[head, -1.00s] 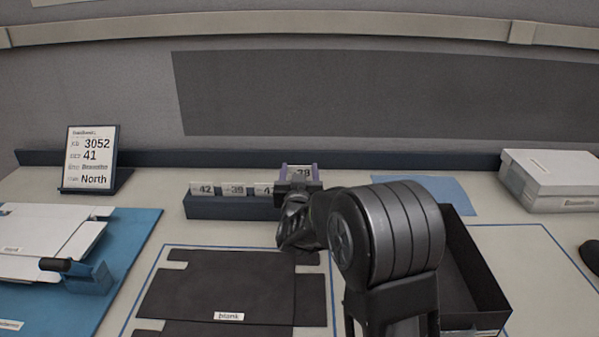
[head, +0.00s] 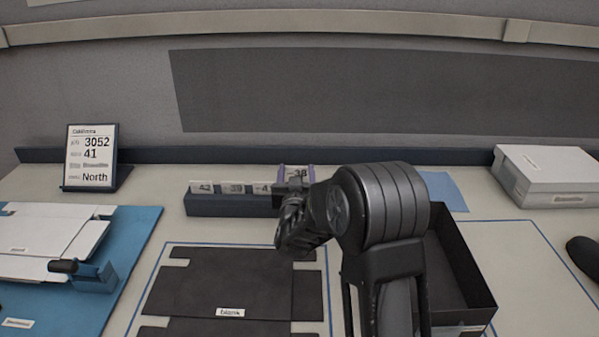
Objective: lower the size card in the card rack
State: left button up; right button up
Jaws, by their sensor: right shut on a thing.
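The dark blue card rack (head: 232,206) stands at the back middle of the table in the head view, with several white size cards standing in a row. One card reads 42 (head: 204,188), and one beside it reads 39 (head: 235,188). My right gripper (head: 293,186) is at the rack's right end, shut on a size card (head: 299,172) that looks to read 38 and has purplish edges. This card stands higher than the others. Its lower part and the rack's right end are hidden by my gripper and arm. My left gripper is not in view.
A job sign (head: 91,157) reading 3052 and 41 stands at the back left. A black open box (head: 463,262) is right of my arm. A dark blank (head: 220,285) lies in front of the rack. A white box (head: 548,177) sits at the back right.

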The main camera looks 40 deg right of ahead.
jog(key=shift+f, duration=0.25)
jog(key=shift+f+b, duration=0.85)
jog(key=shift+f, duration=0.4)
jog(key=shift+f+b, duration=0.45)
jog(key=shift+b, duration=0.1)
jog(key=o, duration=1.4)
jog(key=shift+s+a, duration=0.1)
jog(key=b+v, duration=0.1)
jog(key=v, duration=0.6)
jog(key=shift+s+a, duration=0.2)
